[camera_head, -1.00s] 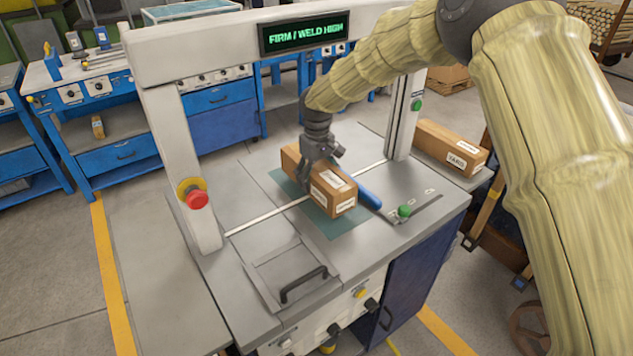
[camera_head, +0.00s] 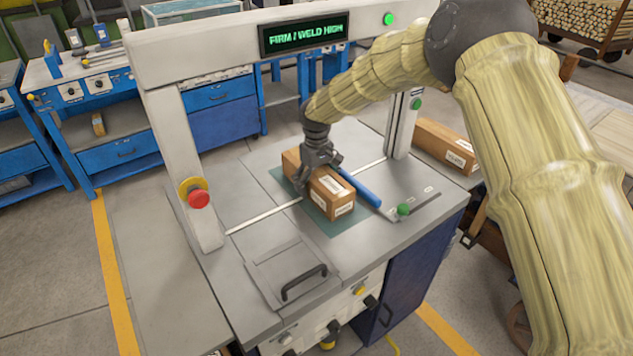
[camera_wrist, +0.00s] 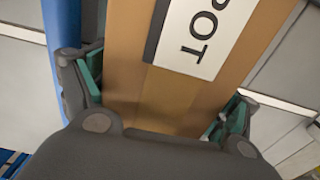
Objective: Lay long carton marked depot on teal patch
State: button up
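The long brown carton (camera_head: 322,184) lies over the teal patch (camera_head: 345,222) on the grey machine bench. Its end and top carry white labels, too small to read in the head view. In the wrist view the carton (camera_wrist: 165,95) fills the middle, and its label shows the letters "POT". My gripper (camera_head: 303,184) points down over the carton's rear half, one finger on each side. In the wrist view my gripper's teal pads (camera_wrist: 165,100) appear against both sides. The carton hides much of the patch, and I cannot see whether its underside fully rests.
A blue bar (camera_head: 360,188) lies close along the carton's right side. Another brown carton (camera_head: 445,145) lies on a side shelf at right. The white gantry frame (camera_head: 172,150) arches over the bench, with a red button (camera_head: 199,199). A hatch with a black handle (camera_head: 303,284) is in front.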

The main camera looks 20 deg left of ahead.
aim_at(317, 171)
jog(key=shift+r, duration=0.2)
jog(key=shift+r+b, duration=0.6)
jog(key=shift+r, duration=3.05)
